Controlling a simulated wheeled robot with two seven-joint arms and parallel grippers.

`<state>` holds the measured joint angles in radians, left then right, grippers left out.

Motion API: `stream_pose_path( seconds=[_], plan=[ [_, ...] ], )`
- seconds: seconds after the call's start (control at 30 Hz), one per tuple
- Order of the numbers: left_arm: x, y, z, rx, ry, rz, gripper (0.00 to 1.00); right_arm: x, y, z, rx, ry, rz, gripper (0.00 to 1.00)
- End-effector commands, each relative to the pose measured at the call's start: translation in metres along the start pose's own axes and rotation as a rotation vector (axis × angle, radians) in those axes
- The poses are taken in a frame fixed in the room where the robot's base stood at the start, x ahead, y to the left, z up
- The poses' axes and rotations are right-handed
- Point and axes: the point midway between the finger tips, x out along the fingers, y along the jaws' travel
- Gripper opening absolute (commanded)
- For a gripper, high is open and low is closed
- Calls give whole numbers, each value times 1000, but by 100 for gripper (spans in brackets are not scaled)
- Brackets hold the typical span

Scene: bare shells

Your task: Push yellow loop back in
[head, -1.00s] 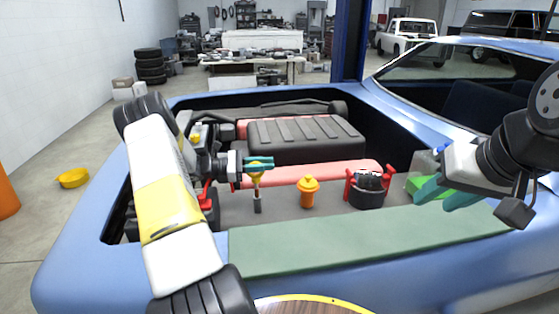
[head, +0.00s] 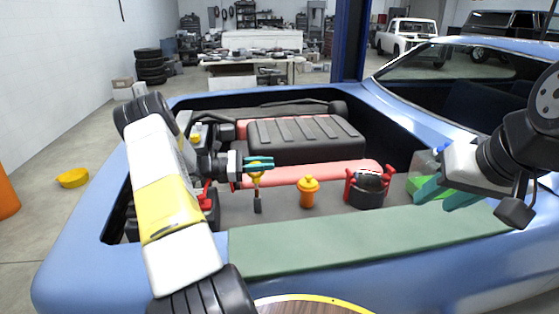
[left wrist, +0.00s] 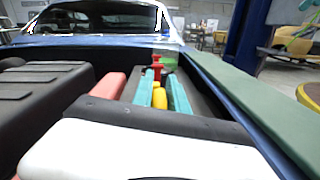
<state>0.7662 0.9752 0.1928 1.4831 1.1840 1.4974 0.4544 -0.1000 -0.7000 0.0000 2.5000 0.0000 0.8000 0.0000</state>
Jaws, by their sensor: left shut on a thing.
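The yellow loop (head: 257,178) is at the top of a thin stick with a dark lower end (head: 257,206), upright in the engine bay. My left gripper (head: 259,165) is shut on the yellow loop from the side. In the left wrist view, its teal fingers flank the yellow loop (left wrist: 160,97). The fingers hide part of the loop in the head view. Where the stick's bottom end meets the parts below cannot be told. My right gripper (head: 435,194) is open and empty over the right side of the bay.
An orange capped post (head: 308,192) stands right of the stick. A black round part with red clamps (head: 368,190) is further right, beside a green-topped container (head: 420,183). A ribbed black engine cover (head: 305,140) lies behind. The green fender mat (head: 350,240) is clear in front.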

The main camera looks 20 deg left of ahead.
Motion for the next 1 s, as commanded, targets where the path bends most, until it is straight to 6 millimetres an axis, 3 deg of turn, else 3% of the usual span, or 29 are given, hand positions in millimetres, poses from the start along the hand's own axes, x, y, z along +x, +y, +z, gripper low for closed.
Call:
stream_pose_path(
  seconds=[0.4,0.7,0.97,1.0],
  plan=[
    [-1,4,1,9,2,8,0,0,0,0,0,0,0,38],
    [-1,-3,-34,6,3,8,0,0,0,0,0,0,0,38],
    [-1,-2,-34,9,4,9,0,0,0,0,0,0,0,38],
    [-1,-3,-34,9,5,9,27,0,0,0,0,0,0,38]
  ],
)
